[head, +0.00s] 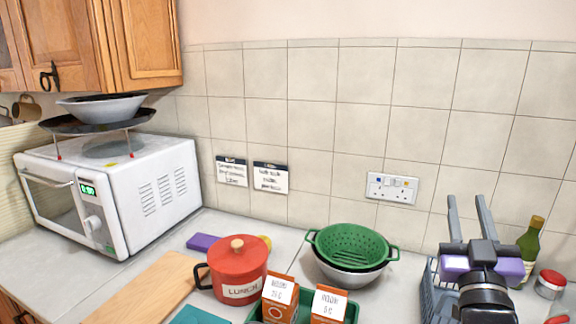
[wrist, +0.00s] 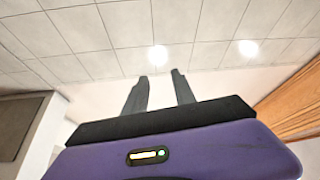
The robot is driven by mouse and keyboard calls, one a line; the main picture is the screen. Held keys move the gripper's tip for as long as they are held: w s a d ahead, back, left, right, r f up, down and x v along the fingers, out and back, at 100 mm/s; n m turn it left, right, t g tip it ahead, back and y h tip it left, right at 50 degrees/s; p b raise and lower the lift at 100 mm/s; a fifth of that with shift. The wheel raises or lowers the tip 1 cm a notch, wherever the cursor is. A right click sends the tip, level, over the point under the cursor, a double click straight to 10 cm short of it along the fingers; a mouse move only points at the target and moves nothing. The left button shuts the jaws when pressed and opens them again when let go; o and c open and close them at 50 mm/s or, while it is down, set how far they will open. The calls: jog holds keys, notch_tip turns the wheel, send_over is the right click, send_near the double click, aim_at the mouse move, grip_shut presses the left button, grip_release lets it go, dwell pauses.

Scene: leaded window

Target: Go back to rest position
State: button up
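My gripper (head: 470,218) is at the right of the head view, above the counter, with its two grey fingers pointing up. The fingers stand apart with nothing between them. In the wrist view my gripper (wrist: 157,85) is also open and empty, with the tiled ceiling behind the fingers. My arm hides part of a blue-grey basket (head: 432,290) below it.
A green colander (head: 352,245) sits in a metal bowl. A red pot (head: 237,265) stands beside a wooden board (head: 160,288). Cartons (head: 279,300) stand in front. A green bottle (head: 530,240) and a red-lidded jar (head: 549,284) are right of my arm. A microwave (head: 120,195) is at left.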

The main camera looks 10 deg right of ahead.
jog(key=s+a+f+n+t+y, duration=0.1)
jog(key=s+a+f+n+y, duration=0.5)
jog(key=s+a+f+y, duration=0.65)
jog(key=s+a+f+g, duration=0.2)
jog(key=s+a+f, duration=0.1)
jog(key=s+f, duration=0.2)
jog(key=s+a+f+m+g+h, duration=0.1)
jog(key=s+a+f+g, duration=0.1)
jog(key=s, duration=0.8)
jog(key=s+a+f+m+g, duration=0.1)
jog(key=s+a+f+g, duration=0.1)
jog(key=s+a+f, duration=0.2)
jog(key=s+f, duration=0.3)
jog(key=s, duration=0.1)
jog(key=shift+s+f, duration=0.25)
jog(key=shift+f, duration=0.05)
